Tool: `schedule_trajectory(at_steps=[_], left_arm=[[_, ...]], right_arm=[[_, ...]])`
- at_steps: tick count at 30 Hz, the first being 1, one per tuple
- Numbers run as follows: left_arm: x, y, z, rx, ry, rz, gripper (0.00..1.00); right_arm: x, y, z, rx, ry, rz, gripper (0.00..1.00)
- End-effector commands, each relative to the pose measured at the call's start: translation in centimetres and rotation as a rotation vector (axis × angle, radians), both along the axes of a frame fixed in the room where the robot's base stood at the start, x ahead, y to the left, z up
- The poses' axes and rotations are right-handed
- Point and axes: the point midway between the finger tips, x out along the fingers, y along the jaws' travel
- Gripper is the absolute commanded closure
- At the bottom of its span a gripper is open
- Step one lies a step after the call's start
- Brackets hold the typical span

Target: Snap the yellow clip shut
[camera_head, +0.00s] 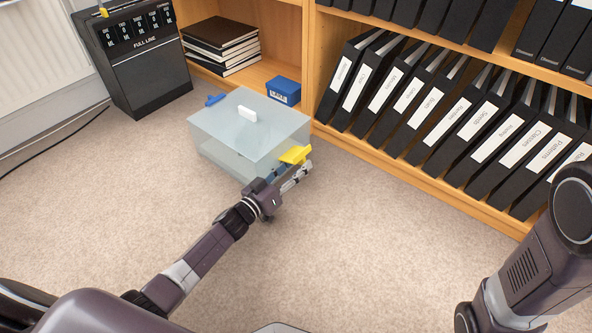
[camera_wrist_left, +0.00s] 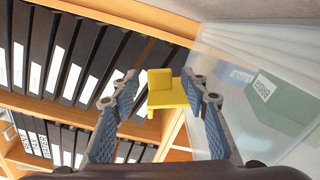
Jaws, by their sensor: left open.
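The clear box (camera_head: 222,160) stands on the carpet with a pale translucent lid (camera_head: 240,135) on it. The yellow clip (camera_head: 295,155) sticks outward from the lid's right edge, so it looks open. In the left wrist view the yellow clip (camera_wrist_left: 165,95) shows between the fingertips, further out than they are. My left gripper (camera_head: 289,176) is open and empty, just in front of and below the clip; I cannot tell if it touches. The box wall (camera_wrist_left: 215,130) is right of the fingers in the wrist view. My right arm shows at the right, its gripper out of view.
A blue clip (camera_head: 215,99) sticks out at the lid's far left. A white handle (camera_head: 247,114) sits on the lid. The wooden shelf (camera_head: 395,160) with black binders (camera_head: 470,125) stands close behind. A black speaker-like cabinet (camera_head: 145,70) is back left. The front carpet is clear.

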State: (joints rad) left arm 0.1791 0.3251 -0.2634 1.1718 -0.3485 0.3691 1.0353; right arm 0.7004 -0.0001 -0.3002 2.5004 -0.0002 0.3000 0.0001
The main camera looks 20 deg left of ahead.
Motion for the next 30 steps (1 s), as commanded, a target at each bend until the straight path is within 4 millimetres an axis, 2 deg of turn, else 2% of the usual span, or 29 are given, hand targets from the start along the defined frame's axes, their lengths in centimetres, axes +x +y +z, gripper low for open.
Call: schedule_trajectory(at_steps=[8,20,30], left_arm=[[0.19,-0.09,0.05,-0.001,0.0,0.0,0.59],[0.18,-0.07,0.03,-0.001,0.0,0.0,1.0],[-0.05,-0.06,0.17,-0.006,0.003,0.0,1.0]], right_arm=[[-0.03,0.01,-0.09,-0.001,-0.001,0.0,0.7],[-0.04,0.01,-0.09,-0.001,-0.001,0.0,0.7],[-0.02,0.01,0.22,-0.001,0.0,0.0,0.7]])
